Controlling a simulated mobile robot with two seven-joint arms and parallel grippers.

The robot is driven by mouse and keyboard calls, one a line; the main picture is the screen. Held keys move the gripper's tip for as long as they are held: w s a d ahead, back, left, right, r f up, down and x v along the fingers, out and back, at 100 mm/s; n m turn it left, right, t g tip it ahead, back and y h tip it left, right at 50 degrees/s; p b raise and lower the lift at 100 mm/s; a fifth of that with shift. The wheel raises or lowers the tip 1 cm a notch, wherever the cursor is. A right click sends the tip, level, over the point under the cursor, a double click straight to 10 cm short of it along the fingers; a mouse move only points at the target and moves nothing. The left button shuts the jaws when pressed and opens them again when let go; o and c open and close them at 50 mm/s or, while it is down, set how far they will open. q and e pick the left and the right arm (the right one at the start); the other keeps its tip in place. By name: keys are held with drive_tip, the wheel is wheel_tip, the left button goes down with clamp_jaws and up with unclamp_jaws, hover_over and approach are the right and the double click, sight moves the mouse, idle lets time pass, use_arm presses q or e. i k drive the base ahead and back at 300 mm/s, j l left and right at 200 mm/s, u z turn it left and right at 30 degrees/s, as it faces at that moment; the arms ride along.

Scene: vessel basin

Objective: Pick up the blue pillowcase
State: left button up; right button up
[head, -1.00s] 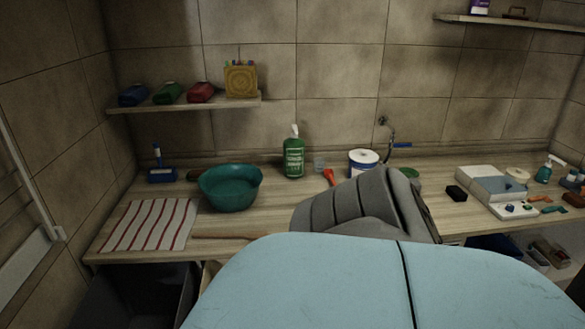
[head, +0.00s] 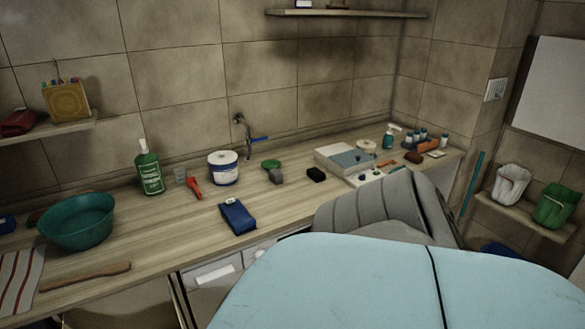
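A dark blue folded item with a small white label (head: 238,217) lies flat near the front edge of the wooden counter, left of centre in the head view. It looks like folded cloth and may be the blue pillowcase, but I cannot tell for sure. Nothing is touching it from above. Neither of my grippers is in view.
A wooden stick (head: 85,277) lies at left. A white bin (head: 510,184) and green bin (head: 555,204) stand on a right shelf.

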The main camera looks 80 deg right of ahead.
sight(239, 218)
drive_tip(key=z, duration=2)
drive_tip(key=l+u, duration=0.1)
drive_tip(key=u, duration=0.3)
drive_tip(key=l+u, duration=0.15)
drive_tip(key=u, duration=0.25)
drive_tip(key=l+u, duration=0.1)
drive_tip(key=u, duration=0.25)
drive_tip(key=l+u, duration=0.35)
drive_tip(key=l, duration=0.2)
drive_tip(key=k+l+u, duration=0.1)
drive_tip(key=l+u, duration=0.3)
drive_tip(key=l, duration=0.1)
